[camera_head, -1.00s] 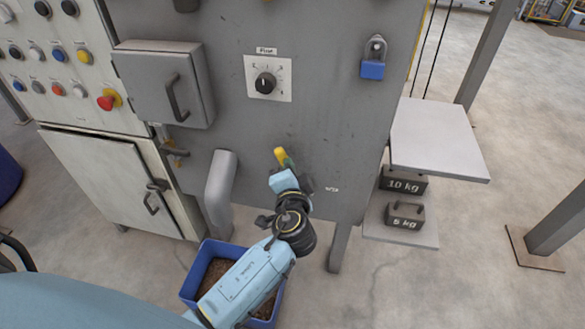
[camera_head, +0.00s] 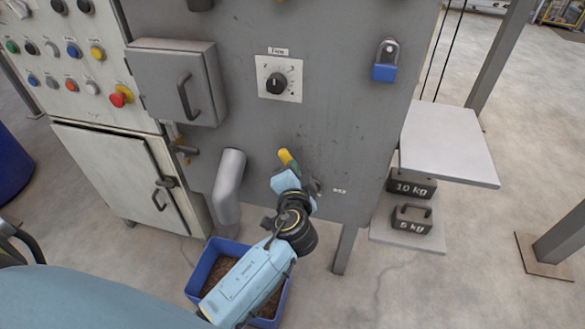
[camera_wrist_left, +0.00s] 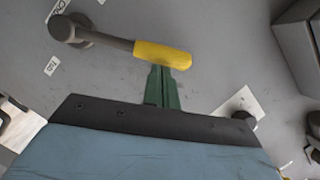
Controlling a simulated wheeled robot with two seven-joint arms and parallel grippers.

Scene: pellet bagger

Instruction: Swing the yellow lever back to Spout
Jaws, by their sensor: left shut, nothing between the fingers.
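The yellow lever grip (camera_head: 285,157) shows on the grey machine front, to the right of the grey spout pipe (camera_head: 229,185). In the left wrist view the lever's yellow grip (camera_wrist_left: 162,54) is joined by a dark rod to a round pivot (camera_wrist_left: 68,28) at upper left. My left gripper (camera_head: 291,166) is right at the grip. Its green fingers (camera_wrist_left: 161,82) are shut, with nothing between them, and their tips lie against or very close to the grip's side. The gripper hides most of the lever in the head view. My right gripper is not in view.
A blue bin (camera_head: 205,268) of brown pellets stands below the pipe, partly behind my left arm. A small label (camera_head: 339,190), too small to read, is right of the lever. A dial (camera_head: 276,84) and a padlock (camera_head: 386,60) sit higher. A shelf (camera_head: 447,145) juts out at right.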

